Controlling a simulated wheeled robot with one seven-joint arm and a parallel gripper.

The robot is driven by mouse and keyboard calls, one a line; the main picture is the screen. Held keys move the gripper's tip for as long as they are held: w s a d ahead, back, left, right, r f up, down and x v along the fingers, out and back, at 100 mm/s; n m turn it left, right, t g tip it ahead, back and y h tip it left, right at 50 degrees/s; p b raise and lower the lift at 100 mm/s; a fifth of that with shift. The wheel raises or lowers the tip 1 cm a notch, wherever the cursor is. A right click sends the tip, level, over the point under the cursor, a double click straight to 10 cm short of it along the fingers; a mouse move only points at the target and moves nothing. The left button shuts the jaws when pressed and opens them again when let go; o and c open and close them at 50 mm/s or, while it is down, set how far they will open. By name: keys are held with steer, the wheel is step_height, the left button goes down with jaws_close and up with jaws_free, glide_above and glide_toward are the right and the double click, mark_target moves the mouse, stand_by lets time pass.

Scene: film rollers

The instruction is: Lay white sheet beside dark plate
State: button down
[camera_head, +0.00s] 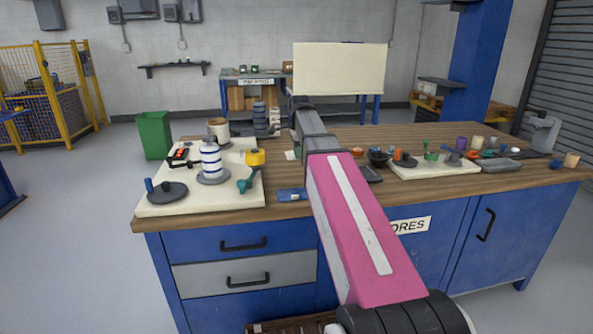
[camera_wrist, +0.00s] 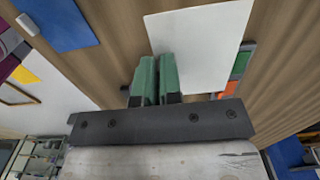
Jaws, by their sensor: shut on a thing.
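The white sheet (camera_head: 340,68) is held up, broad side toward the head camera, above the far side of the bench. It shows as a pale panel at the green fingertips in the wrist view (camera_wrist: 200,45). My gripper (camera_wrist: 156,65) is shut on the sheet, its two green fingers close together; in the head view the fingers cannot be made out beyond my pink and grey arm. A dark flat piece (camera_head: 371,174), possibly the dark plate, lies on the bench just right of my arm, which partly hides it. The sheet is apart from it.
The wooden bench top (camera_head: 290,172) carries a cream board (camera_head: 200,207) at left with a striped roller (camera_head: 211,160) and tools. A second cream board (camera_head: 430,168) at right holds small coloured items. A grey tray (camera_head: 500,166) lies beside it. Small blue piece (camera_head: 292,195) lies near the front edge.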

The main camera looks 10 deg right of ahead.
mark_target(299, 175)
steer(key=shift+f, duration=3.4)
steer(key=c, duration=1.3)
jaws_free()
steer(key=shift+f, duration=0.15)
step_height(299, 175, up, 12)
steer(key=shift+r, duration=0.15)
